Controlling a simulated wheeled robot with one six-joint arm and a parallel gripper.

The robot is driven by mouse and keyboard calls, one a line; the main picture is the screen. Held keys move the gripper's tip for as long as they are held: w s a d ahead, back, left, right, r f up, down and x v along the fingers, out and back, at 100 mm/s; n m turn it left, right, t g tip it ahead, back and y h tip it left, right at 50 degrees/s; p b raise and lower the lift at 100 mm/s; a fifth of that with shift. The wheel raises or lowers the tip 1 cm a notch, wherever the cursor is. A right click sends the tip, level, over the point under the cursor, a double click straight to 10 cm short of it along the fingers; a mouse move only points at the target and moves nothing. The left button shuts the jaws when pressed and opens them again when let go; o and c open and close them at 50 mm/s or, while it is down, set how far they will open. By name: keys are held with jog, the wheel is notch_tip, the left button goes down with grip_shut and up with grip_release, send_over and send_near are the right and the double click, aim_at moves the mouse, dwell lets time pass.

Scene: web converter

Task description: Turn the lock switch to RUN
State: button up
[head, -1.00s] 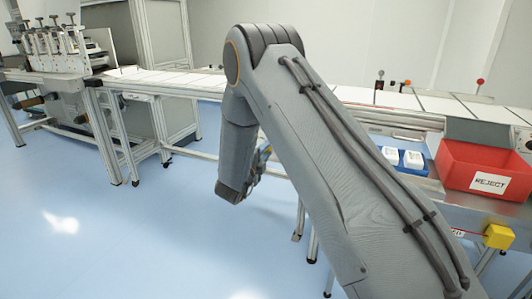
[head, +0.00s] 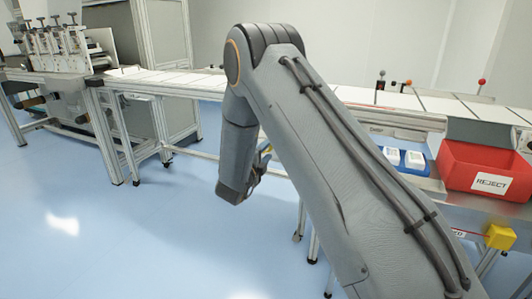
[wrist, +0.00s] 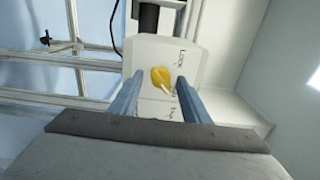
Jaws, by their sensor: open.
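The lock switch (wrist: 161,77) shows in the wrist view as a yellow knob with a pale pointer, on a whitish plate (wrist: 150,50) with printed labels. The pointer slants toward the lower right. My gripper (wrist: 155,85) is open, with one blue-grey finger on each side of the knob and visible gaps between. I cannot tell how far the fingertips reach past it. In the head view my gripper (head: 257,170) is mostly hidden behind my arm, and the switch is not visible there.
Metal frame bars (wrist: 60,60) and a black cable (wrist: 114,25) lie left of the plate in the wrist view. In the head view, a conveyor table (head: 170,82) runs across the back. A red REJECT bin (head: 455,160) and a blue tray (head: 428,172) stand right. Floor at left is clear.

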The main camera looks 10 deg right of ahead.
jog(key=v, duration=0.7)
jog(key=shift+s+a, duration=0.25)
